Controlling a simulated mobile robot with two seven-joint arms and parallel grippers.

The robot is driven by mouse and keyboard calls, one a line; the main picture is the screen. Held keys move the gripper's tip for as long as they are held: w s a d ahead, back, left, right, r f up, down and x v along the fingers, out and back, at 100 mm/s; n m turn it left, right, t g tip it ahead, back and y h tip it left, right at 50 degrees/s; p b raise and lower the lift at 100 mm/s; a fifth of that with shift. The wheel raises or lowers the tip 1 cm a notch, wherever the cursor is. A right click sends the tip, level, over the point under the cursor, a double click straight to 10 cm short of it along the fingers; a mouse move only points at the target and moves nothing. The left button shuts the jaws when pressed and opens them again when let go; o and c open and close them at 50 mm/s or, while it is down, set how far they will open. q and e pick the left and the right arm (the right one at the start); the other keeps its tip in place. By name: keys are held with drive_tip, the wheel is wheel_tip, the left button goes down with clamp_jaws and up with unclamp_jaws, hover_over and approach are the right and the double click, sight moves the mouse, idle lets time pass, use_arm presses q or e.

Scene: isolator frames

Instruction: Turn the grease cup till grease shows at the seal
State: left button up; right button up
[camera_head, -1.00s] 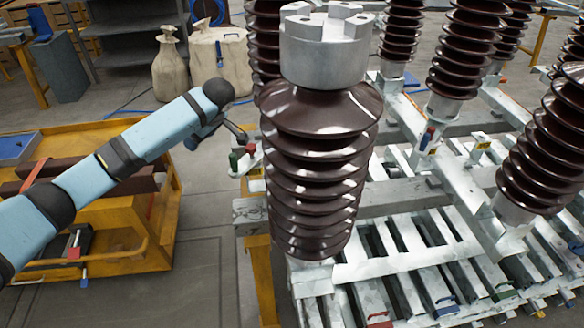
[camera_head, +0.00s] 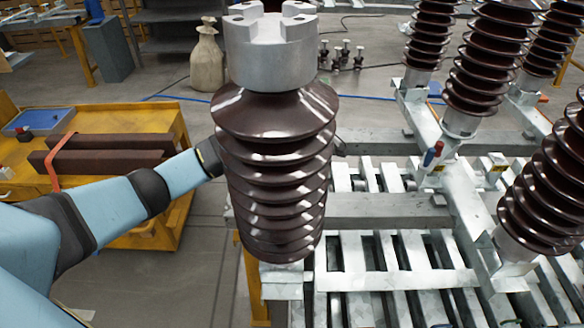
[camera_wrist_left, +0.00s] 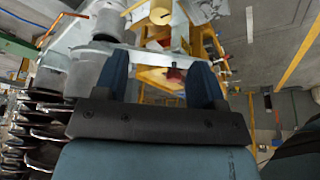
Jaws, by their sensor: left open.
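I cannot make out the grease cup or its seal for sure in either view. In the left wrist view a round yellowish part (camera_wrist_left: 158,15) lies beyond the fingertips, too small to name. My left gripper (camera_wrist_left: 160,60) is open, its two dark fingers apart with nothing held between them. In the head view my left arm passes behind the large brown ribbed insulator (camera_head: 275,165) with a grey metal cap (camera_head: 270,52), so the gripper is mostly or wholly hidden there. My right gripper is not in view.
More brown insulators (camera_head: 483,60) stand on a grey steel frame (camera_head: 390,210) to the right. A red and blue handle (camera_head: 433,154) sits on a beam. A yellow trolley (camera_head: 165,125) with dark bars stands left. Floor shows between trolley and frame.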

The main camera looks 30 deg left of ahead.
use_arm(q)
drive_tip(key=b+x, duration=0.1)
drive_tip(key=x, duration=1.1)
drive_tip(key=shift+f, duration=0.1)
drive_tip(key=shift+w+a+f, duration=0.1)
drive_tip(key=shift+a+f, duration=0.15)
drive_tip(key=shift+f, duration=0.35)
